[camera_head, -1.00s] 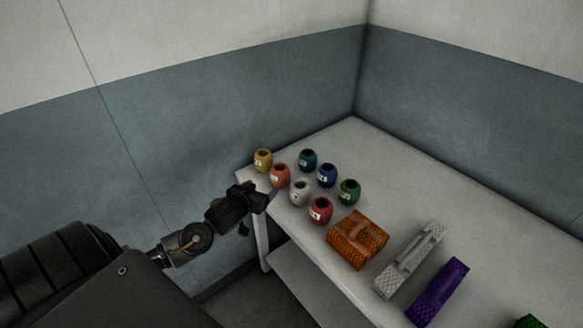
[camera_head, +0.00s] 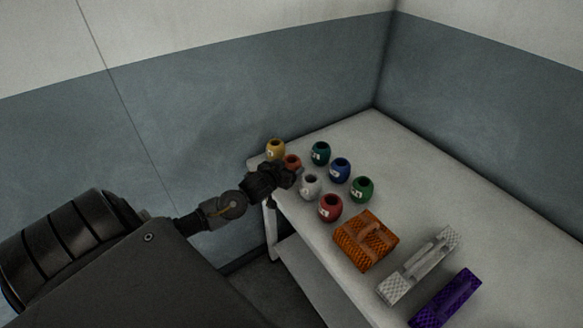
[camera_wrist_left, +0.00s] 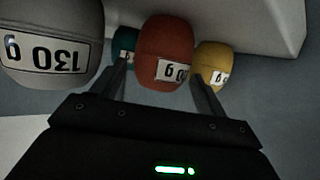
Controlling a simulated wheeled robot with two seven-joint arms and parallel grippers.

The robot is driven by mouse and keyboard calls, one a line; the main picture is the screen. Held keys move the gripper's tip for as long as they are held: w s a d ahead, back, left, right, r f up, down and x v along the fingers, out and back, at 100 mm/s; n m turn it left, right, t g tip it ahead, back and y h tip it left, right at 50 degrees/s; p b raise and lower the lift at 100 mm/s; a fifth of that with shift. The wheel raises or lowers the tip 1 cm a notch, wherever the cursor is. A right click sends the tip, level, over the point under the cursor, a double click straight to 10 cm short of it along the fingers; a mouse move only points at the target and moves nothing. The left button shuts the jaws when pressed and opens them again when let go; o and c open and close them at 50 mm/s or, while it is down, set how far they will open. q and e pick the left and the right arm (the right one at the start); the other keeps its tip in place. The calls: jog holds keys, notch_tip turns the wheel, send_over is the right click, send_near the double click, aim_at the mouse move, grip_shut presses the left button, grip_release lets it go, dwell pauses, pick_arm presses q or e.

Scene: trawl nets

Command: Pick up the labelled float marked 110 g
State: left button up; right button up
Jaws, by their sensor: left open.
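Several barrel-shaped floats with white labels stand at the table's left end. The coral float (camera_head: 292,160) is partly hidden behind my left gripper (camera_head: 286,178). In the left wrist view the coral float (camera_wrist_left: 165,50) is in line with the gap between the open fingers of my left gripper (camera_wrist_left: 162,82); its label ends in "0 g", the rest unreadable. The white float (camera_wrist_left: 50,40) reads "130 g" upside down. The yellow float (camera_wrist_left: 213,65) and teal float (camera_wrist_left: 124,42) show beyond the fingers. No label clearly reads 110 g. My right gripper is out of view.
Blue (camera_head: 340,170), green (camera_head: 362,189) and red (camera_head: 330,207) floats stand close by. An orange basket-like block (camera_head: 366,240), a grey one (camera_head: 420,266) and a purple one (camera_head: 446,298) lie further right on the white table (camera_head: 450,190). The table's back is clear.

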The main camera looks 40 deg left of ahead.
aim_at(294, 161)
pick_arm(q)
jog(key=shift+w+a, duration=0.1)
jog(key=shift+w, duration=0.1)
jog(key=p+x, duration=0.1)
jog(key=x, duration=0.3)
jog(key=shift+w+f, duration=0.15)
jog(key=shift+w, duration=0.2)
jog(key=shift+c, duration=0.4)
jog(key=c, duration=0.7)
